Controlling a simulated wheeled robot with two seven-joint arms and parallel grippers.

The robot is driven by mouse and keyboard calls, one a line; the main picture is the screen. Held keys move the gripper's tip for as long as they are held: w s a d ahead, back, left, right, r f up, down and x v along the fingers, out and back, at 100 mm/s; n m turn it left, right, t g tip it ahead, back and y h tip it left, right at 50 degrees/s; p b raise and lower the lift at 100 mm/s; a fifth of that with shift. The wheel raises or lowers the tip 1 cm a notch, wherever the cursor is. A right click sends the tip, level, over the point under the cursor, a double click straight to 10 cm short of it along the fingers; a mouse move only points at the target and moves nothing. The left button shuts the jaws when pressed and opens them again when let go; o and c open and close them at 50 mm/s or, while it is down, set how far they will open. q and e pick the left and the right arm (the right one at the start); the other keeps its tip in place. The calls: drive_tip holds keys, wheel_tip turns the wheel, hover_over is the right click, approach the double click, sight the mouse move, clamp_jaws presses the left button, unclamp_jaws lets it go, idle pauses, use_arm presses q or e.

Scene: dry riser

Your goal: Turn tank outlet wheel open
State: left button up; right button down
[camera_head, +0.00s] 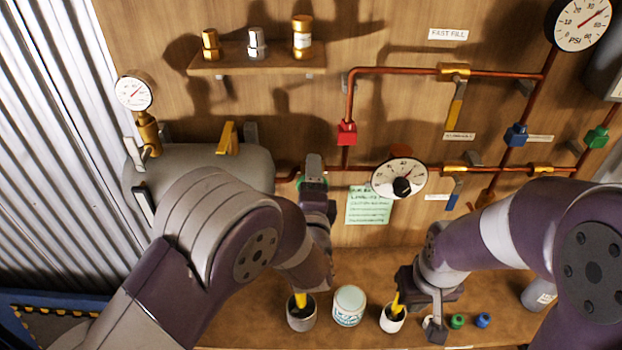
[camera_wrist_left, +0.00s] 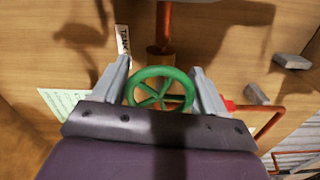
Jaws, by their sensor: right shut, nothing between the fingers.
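The tank outlet wheel (camera_wrist_left: 160,88) is a green spoked handwheel on a brass fitting with a copper pipe. A sliver of green (camera_head: 300,183) shows beside my left gripper (camera_head: 314,172) in the head view, which hides most of it. In the left wrist view the two grey fingers of my left gripper (camera_wrist_left: 160,80) stand on either side of the wheel, very close to its rim. I cannot tell whether they press on it. The grey tank (camera_head: 195,168) is on the wall to the left. My right gripper (camera_head: 436,326) is shut and empty, low over the bench.
A round dial gauge (camera_head: 398,178) and a green note (camera_head: 368,206) are right of my left gripper. A red valve (camera_head: 347,133) sits above. The bench holds cups, a tin (camera_head: 349,305) and small caps (camera_head: 457,321) near my right gripper. A shelf (camera_head: 255,57) holds fittings.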

use_arm(q)
drive_tip(key=shift+o, duration=1.4)
drive_tip(key=s+b, duration=0.3)
drive_tip(key=s, duration=0.9)
drive_tip(key=shift+s, duration=0.4)
